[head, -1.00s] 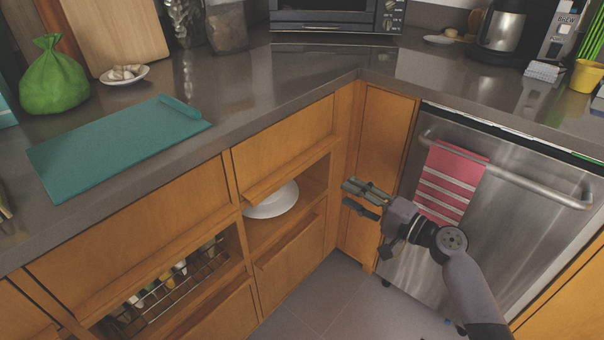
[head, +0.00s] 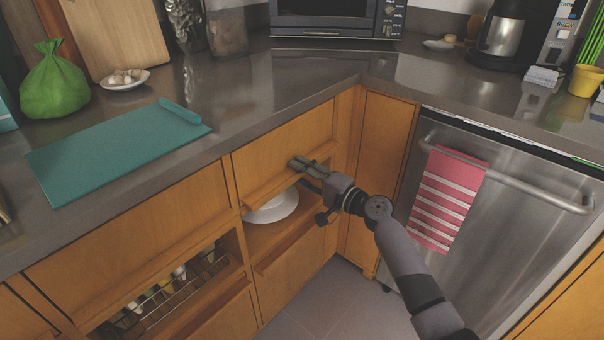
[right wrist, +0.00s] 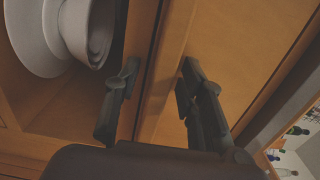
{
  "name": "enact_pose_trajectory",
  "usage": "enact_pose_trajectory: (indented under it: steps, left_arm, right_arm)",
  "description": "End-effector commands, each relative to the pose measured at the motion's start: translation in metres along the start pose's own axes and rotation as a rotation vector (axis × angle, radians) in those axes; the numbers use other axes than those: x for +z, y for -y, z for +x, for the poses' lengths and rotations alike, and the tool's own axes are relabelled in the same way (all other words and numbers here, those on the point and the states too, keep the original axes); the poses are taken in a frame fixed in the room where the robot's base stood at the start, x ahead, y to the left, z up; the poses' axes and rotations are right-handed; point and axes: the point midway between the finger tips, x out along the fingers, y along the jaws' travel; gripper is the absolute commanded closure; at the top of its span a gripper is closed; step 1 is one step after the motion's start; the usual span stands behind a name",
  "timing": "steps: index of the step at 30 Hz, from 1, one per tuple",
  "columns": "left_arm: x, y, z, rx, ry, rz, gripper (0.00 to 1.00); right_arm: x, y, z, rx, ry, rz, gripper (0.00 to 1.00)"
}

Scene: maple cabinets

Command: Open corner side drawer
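The corner side drawer (head: 280,147) is the wooden top drawer left of the corner, above an open shelf, and looks shut. A wooden lip runs along its lower edge. My right gripper (head: 302,173) is at the right part of this drawer's lower edge. In the right wrist view its two fingers are apart, with the drawer's lip (right wrist: 141,70) between them. One finger is on the shelf side and the other is over the drawer front. I cannot tell whether either finger touches the wood. My left gripper is not in view.
White dishes (head: 272,206) stand on the open shelf below the drawer. The dishwasher (head: 500,230) with a red striped towel (head: 446,200) is to the right. A dark countertop (head: 290,85) overhangs the drawers. Floor (head: 335,300) is clear below.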

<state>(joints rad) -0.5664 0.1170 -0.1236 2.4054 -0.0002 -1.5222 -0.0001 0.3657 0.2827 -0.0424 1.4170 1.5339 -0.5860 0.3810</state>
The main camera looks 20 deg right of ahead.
Motion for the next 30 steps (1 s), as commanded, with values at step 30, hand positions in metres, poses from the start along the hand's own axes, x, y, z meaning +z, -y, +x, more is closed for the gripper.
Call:
enact_pose_trajectory:
  steps: [30]
  left_arm:
    - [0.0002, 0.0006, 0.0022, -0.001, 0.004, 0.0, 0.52]
  right_arm:
    - [0.0002, -0.0004, -0.0002, 0.001, 0.001, 0.0, 1.0]
